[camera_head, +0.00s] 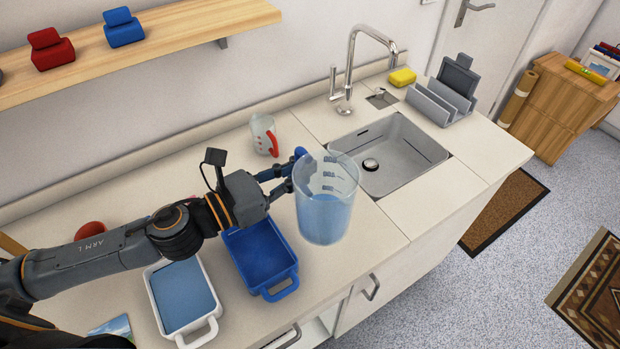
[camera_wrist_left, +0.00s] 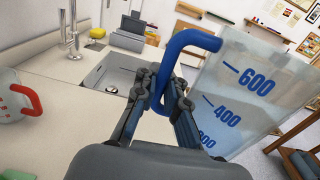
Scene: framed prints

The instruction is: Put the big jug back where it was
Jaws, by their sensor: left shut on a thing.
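The big jug (camera_head: 327,205) is clear with blue markings and holds bluish liquid in its lower part. It looks upright, near the front edge of the counter, left of the sink. My left gripper (camera_head: 288,178) is shut on its blue handle (camera_wrist_left: 192,42), and the jug body (camera_wrist_left: 245,90) is at the right of the left wrist view. I cannot tell whether the jug's base touches the counter. A smaller clear jug with a red handle (camera_head: 263,135) stands farther back; it also shows in the left wrist view (camera_wrist_left: 12,98). My right gripper is not in view.
A blue tray (camera_head: 283,284) and a white tray with blue contents (camera_head: 157,312) sit beside my left arm. The steel sink (camera_head: 420,148) and faucet (camera_head: 350,65) are to the right. A wooden shelf (camera_head: 180,35) hangs above the counter (camera_head: 225,150).

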